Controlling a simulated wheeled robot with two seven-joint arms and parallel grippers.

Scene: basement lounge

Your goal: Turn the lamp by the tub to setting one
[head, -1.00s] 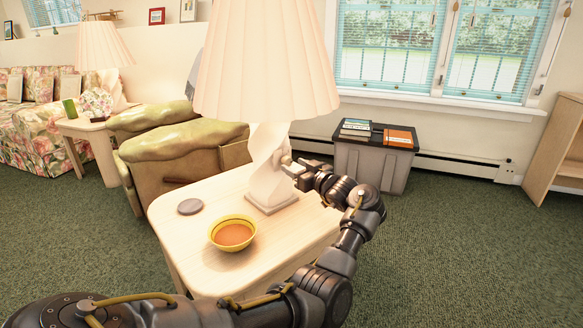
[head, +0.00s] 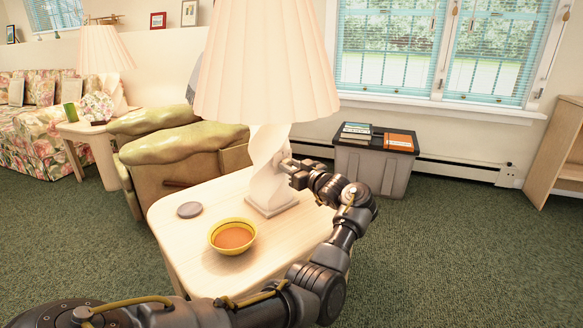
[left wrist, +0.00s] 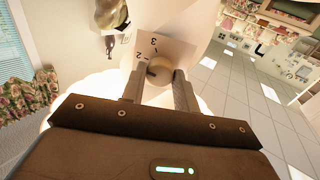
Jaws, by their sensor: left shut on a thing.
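The lamp (head: 268,62) with a pleated cream shade and twisted white base stands on the near pale table (head: 205,262). The grey tub (head: 370,170) with a dark lid is behind it to the right. My left gripper (head: 288,168) is at the right side of the lamp's base. In the left wrist view, its fingers (left wrist: 158,74) are shut on the lamp's round knob (left wrist: 160,68). A dial plate (left wrist: 178,48) behind the knob shows the marks 2 and 3; the rest is hidden, and I cannot tell where the knob points. My right gripper is not in view.
A yellow bowl (head: 232,236) of orange contents and a grey disc (head: 189,209) are on the near table. Books (head: 398,141) lie on the tub. A green armchair (head: 180,150) and a second lamp (head: 100,55) are to the left.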

